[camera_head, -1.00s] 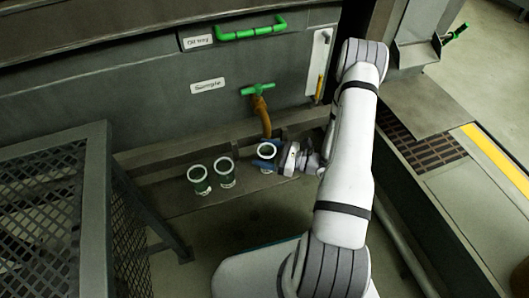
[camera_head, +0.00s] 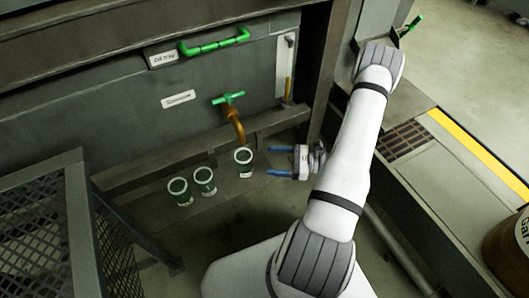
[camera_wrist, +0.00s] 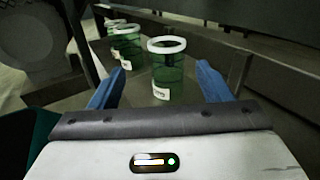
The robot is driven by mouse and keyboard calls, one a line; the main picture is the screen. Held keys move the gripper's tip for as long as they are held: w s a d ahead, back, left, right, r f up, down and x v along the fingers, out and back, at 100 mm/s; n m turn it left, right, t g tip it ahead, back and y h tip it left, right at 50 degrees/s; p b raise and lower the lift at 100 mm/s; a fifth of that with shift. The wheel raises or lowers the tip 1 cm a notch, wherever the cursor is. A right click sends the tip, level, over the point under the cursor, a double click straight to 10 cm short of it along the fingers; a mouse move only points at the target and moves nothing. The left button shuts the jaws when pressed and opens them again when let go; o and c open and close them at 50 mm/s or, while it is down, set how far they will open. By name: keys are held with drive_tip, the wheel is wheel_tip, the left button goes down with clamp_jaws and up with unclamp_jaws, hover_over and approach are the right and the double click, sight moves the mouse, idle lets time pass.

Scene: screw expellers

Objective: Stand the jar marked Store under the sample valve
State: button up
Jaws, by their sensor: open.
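A green jar with a white rim (camera_head: 244,163) stands upright on the ledge under the spout of the brown sample valve (camera_head: 236,122), which has a green handle. In the wrist view this nearest jar (camera_wrist: 167,70) shows a small white label too blurred to read, so I cannot confirm it says Store. My gripper (camera_head: 270,161) is open and empty, just right of this jar, with its blue fingers pointing at it. In the wrist view the jar stands ahead, between and beyond the fingertips (camera_wrist: 160,76). The valve spout is out of the wrist view.
Two similar jars, one in the middle (camera_head: 205,181) and one at the left (camera_head: 180,191), stand on the same ledge (camera_head: 222,203). A mesh guard (camera_head: 40,225) stands at the left. A green handle (camera_head: 214,43) is above on the machine panel.

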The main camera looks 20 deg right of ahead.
drive_tip(key=s+a+r+n+g+h, duration=0.2)
drive_tip(key=s+a+r+n+h, duration=0.1)
drive_tip(key=r+n+h, duration=0.2)
drive_tip(key=s+a+r+n+g+h, duration=0.2)
drive_tip(key=s+a+r+n+h, duration=0.1)
drive_tip(key=r+n, duration=0.7)
drive_tip(key=s+a+r+n+g+h, duration=0.3)
drive_tip(key=r+n+h, duration=0.4)
drive_tip(key=r, duration=0.4)
drive_tip(key=shift+s+a+r+n+h, duration=0.4)
drive_tip(key=shift+s+a+n, duration=0.25)
drive_tip(key=shift+s, duration=0.5)
drive_tip(key=shift+d, duration=0.1)
wheel_tip(320, 180, up, 34)
drive_tip(key=t+p, duration=0.1)
drive_tip(key=p, duration=3)
drive_tip(key=shift+s+r, duration=0.2)
